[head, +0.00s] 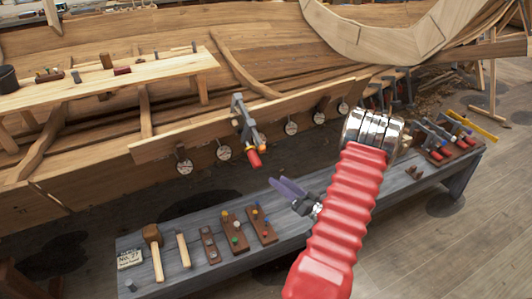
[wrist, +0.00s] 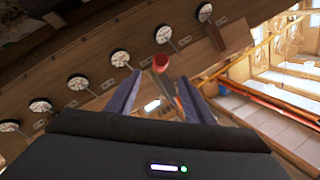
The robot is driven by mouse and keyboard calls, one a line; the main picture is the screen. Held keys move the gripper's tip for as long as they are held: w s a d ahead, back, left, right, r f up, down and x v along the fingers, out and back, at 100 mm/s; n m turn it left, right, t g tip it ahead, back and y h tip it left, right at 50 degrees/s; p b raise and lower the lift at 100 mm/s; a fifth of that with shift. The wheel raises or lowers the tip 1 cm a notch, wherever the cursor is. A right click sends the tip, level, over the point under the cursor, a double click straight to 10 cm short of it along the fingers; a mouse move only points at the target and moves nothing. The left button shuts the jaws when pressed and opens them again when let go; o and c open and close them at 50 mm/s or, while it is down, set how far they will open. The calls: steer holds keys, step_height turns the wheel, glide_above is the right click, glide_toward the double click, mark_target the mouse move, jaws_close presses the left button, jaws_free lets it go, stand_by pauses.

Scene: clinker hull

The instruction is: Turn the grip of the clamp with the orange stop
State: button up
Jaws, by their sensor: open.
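A grey clamp (head: 240,112) with a red grip (head: 254,158) hangs on the edge of the long plank in the head view. Nothing is seen held. More clamps with red grips (head: 433,150) lie at the bench's right end.
The plank (head: 180,142) carries several round white discs (head: 223,153). The hull rises behind it.

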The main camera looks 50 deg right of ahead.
stand_by(0.4)
steer(key=n+g+h, duration=0.3)
steer(key=h, duration=0.2)
glide_toward(259, 167)
steer(key=s+a, duration=0.1)
steer(key=shift+s+f+n+h, duration=0.1)
steer(key=shift+n+h, duration=0.3)
steer(key=shift+n, duration=0.1)
steer(key=x, duration=1.3)
steer(key=shift+w, duration=0.45)
steer(key=shift+c, duration=0.2)
